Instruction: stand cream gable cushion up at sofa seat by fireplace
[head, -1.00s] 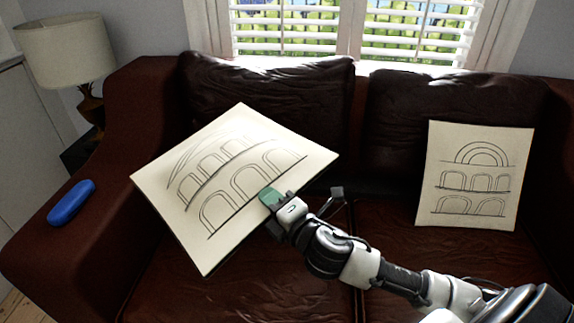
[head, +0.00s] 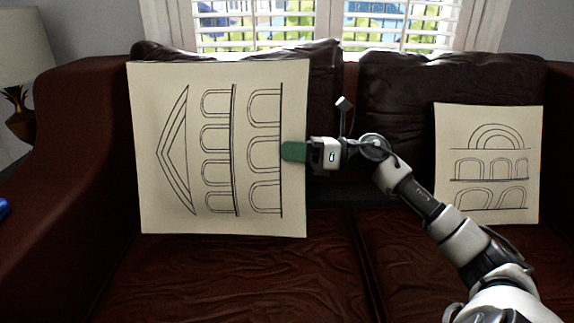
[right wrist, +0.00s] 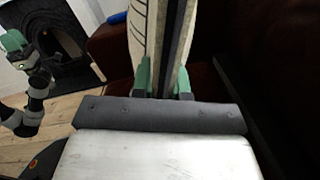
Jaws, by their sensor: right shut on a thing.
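The cream gable cushion (head: 220,225) is a square panel with a gable and rows of arches drawn on it. In the head view it is upright in front of the left seat's back cushion, its drawing turned sideways with the gable pointing left. My right gripper (head: 294,151) is shut on its right edge, midway up; the right wrist view shows green fingertips (right wrist: 163,82) on both sides of the edge. I cannot tell whether its lower edge touches the sofa seat (head: 215,275). My left gripper (right wrist: 14,42) shows small at the left of the right wrist view, its jaws unclear.
A cream cushion with round arches (head: 488,165) leans on the right seat's back. The brown sofa's left arm (head: 75,170) is beside the held cushion. A blue object (head: 3,209) is at the left edge. The dark fireplace (right wrist: 65,45) shows in the right wrist view.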

